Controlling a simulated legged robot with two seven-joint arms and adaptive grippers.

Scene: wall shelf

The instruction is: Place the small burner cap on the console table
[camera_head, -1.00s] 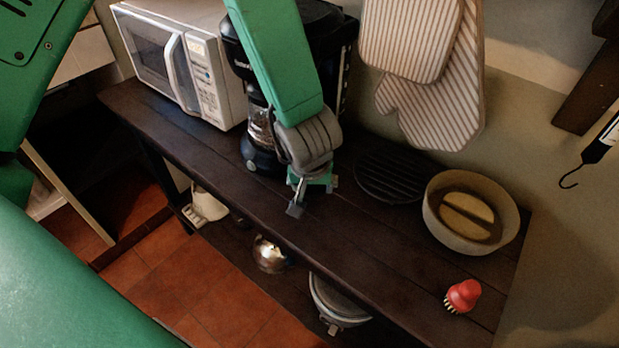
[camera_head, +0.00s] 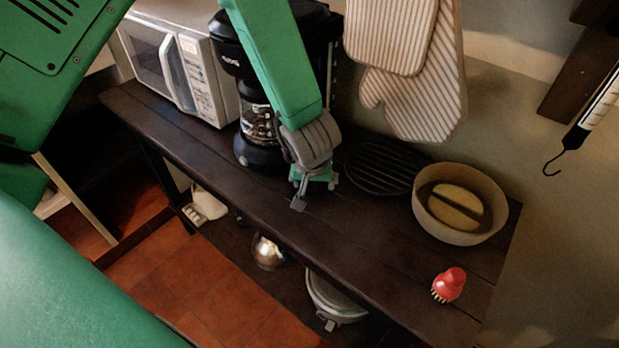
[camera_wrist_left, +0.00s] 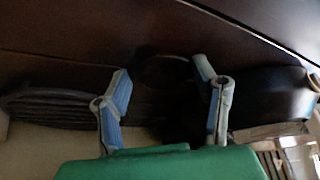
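My left gripper (camera_head: 315,188) is over the dark wooden console table (camera_head: 245,195), in front of the coffee maker and left of a ridged black disc. In the left wrist view its two fingers (camera_wrist_left: 164,88) are spread apart. A small dark round disc (camera_wrist_left: 162,70), which looks like the burner cap, lies on the dark wood between and beyond the fingertips. No finger visibly touches it. In the head view I cannot make the cap out; my arm and gripper may hide it. My right gripper is not in view.
A coffee maker (camera_head: 257,125) and a microwave (camera_head: 178,70) stand at the back left. The ridged black disc (camera_head: 382,168), a bowl (camera_head: 458,236) and a red brush (camera_head: 449,284) are to the right. Cloth mitts (camera_head: 415,95) hang behind. The table's front strip is mostly clear.

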